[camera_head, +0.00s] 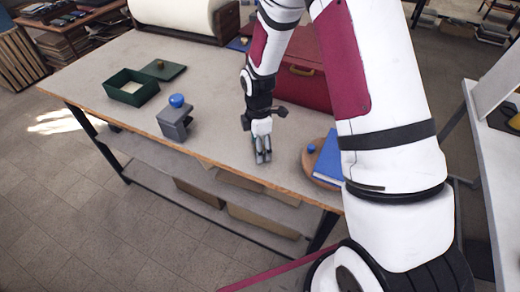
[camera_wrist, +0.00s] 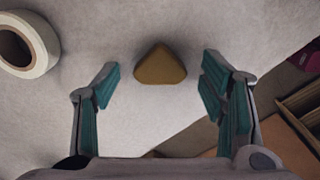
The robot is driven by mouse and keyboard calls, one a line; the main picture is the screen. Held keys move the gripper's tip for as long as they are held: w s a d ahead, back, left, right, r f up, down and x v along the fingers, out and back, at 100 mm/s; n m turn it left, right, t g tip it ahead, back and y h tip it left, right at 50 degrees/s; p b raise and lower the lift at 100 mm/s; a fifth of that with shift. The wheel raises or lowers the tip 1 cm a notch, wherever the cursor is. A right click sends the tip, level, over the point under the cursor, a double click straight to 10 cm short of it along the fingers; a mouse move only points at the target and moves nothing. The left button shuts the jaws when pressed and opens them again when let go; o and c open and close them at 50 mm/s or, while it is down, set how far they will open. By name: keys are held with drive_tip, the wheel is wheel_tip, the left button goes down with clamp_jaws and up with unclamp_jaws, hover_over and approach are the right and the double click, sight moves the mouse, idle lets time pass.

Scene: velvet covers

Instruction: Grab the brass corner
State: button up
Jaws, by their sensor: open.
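The brass corner (camera_wrist: 160,65) is a small rounded triangular, dull gold-brown piece lying on the pale grey table top. In the wrist view it sits at upper centre, in line with the gap between my two fingers, with clear table on both sides of it. My gripper (camera_wrist: 160,82) is open and empty, with its teal finger pads apart and not touching the piece. In the head view my gripper (camera_head: 263,157) points down over the front part of the table (camera_head: 215,65). I cannot make out the brass corner in the head view.
A white tape roll (camera_wrist: 27,45) lies to the left in the wrist view. A dark red case (camera_head: 305,88) stands behind my gripper. A blue book (camera_head: 328,157) lies on a round wooden board to the right. A grey block (camera_head: 174,123) and green box (camera_head: 131,88) stand left.

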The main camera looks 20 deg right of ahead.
drive_tip(key=c, duration=1)
